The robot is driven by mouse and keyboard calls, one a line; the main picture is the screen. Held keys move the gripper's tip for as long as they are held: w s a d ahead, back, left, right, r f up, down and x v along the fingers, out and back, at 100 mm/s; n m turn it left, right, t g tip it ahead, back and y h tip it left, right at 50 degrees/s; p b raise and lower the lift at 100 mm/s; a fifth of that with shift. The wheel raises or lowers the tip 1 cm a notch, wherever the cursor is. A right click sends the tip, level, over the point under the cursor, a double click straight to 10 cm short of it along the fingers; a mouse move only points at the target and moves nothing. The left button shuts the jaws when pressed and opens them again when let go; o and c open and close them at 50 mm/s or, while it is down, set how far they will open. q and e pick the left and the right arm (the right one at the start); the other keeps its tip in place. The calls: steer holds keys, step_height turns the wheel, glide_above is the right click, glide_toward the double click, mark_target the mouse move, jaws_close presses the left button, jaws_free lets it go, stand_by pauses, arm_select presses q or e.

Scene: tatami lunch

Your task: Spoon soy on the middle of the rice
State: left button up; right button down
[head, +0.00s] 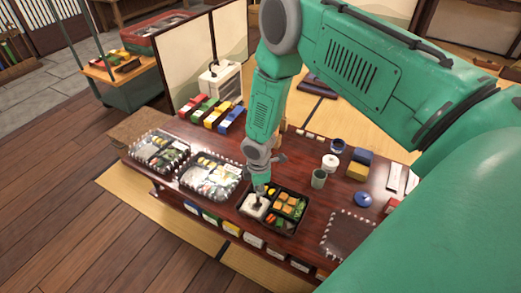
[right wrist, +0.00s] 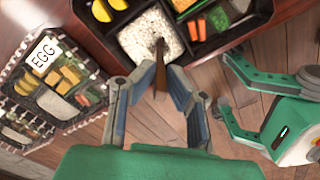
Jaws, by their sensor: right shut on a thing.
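My right gripper (head: 260,187) is over the open bento box (head: 274,229) on the low table. In the right wrist view its fingers (right wrist: 164,82) are shut on a brown spoon (right wrist: 160,72). The spoon points down toward the white rice (right wrist: 134,43), its far end overlapping the middle of the rice. I cannot tell whether it touches. The rice (head: 247,209) fills a left compartment of the box, with a dark patch at its middle that may be spoon or soy. No soy is clear on the spoon.
Two packed, clear-lidded boxes (head: 210,181) (head: 158,150) stand left of the bento. A green cup (head: 319,179), white pot (head: 330,162), dark blue cup (head: 338,146) and blue round dish (head: 362,199) stand to the right. Coloured packs (head: 216,116) line the table's back.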

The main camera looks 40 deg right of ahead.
steer(key=shift+w, duration=0.1)
steer(key=shift+w+a+b, duration=0.2)
steer(key=shift+w+b, duration=0.1)
steer(key=shift+w, duration=0.2)
steer(key=shift+w+a+b, duration=0.2)
steer(key=shift+w+b, duration=0.1)
steer(key=shift+w, duration=0.2)
steer(key=shift+w, duration=0.15)
steer(key=shift+w+a+b, duration=0.2)
steer(key=shift+w+b, duration=0.2)
steer(key=shift+w, duration=0.15)
steer(key=shift+w+a+b, duration=0.15)
steer(key=shift+w+b, duration=0.25)
steer(key=shift+w, duration=0.1)
steer(key=shift+w+d, duration=0.25)
steer(key=shift+w+d, duration=0.15)
steer(key=shift+w, duration=0.05)
steer(key=shift+w+d+b, duration=0.2)
steer(key=shift+b, duration=0.1)
stand_by(0.5)
